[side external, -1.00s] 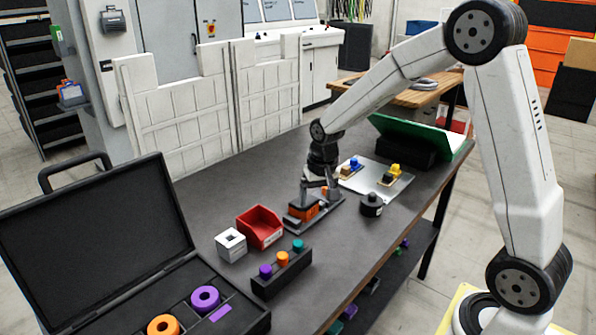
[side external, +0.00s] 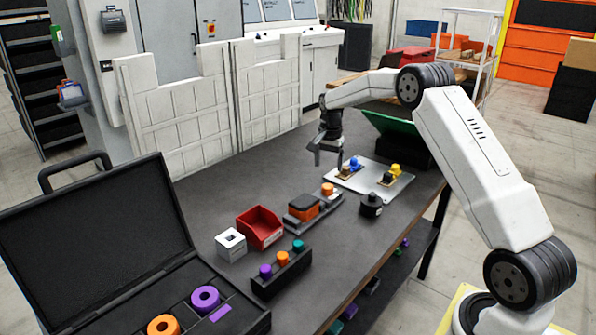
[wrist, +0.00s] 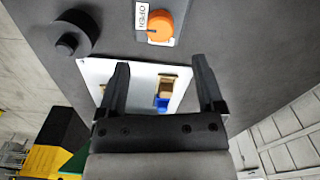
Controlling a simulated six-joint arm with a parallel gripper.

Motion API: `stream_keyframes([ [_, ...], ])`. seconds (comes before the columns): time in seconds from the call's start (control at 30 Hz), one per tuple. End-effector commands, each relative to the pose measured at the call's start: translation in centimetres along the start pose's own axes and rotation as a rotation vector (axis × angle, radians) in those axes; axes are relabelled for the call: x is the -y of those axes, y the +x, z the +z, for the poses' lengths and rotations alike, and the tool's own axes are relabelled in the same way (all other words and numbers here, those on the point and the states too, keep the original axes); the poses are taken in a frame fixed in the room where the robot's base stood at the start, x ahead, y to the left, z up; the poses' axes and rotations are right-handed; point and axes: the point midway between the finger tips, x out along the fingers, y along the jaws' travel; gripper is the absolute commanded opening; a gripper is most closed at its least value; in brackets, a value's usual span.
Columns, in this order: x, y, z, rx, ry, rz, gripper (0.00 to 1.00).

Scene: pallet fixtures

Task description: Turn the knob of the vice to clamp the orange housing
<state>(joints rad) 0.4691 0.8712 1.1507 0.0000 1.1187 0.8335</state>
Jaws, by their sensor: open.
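The orange housing (side external: 304,206) sits in the grey vice (side external: 323,208) on the dark table. The vice's round orange knob (side external: 327,188) is at the vice's far right end. In the wrist view the knob (wrist: 161,26) shows at the top, with a white label reading OPEN (wrist: 142,16) beside it. The housing is not visible in the wrist view. My gripper (side external: 327,158) is open and empty, above the table behind the knob and apart from it. In the wrist view its two fingers (wrist: 161,72) are spread, with nothing between them.
A metal plate (side external: 404,184) with small blue and yellow parts lies right of the vice. A black round piece (side external: 371,206) stands close to the vice. A red bin (side external: 260,229), a white block (side external: 231,245) and a peg rack (side external: 281,283) are at the left.

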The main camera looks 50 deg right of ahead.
Motion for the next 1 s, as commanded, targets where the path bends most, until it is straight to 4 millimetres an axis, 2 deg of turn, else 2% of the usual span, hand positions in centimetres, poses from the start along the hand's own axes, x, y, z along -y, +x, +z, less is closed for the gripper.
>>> stream_keyframes([
  [0.27, 0.0, 0.2, -0.2, 0.001, 0.008, 0.001, 0.86],
  [0.43, -0.1, 1.1, -0.2, 0.002, 0.007, 0.003, 0.86],
  [1.0, 0.0, 7.2, -0.2, 0.001, 0.007, 0.001, 0.86],
])
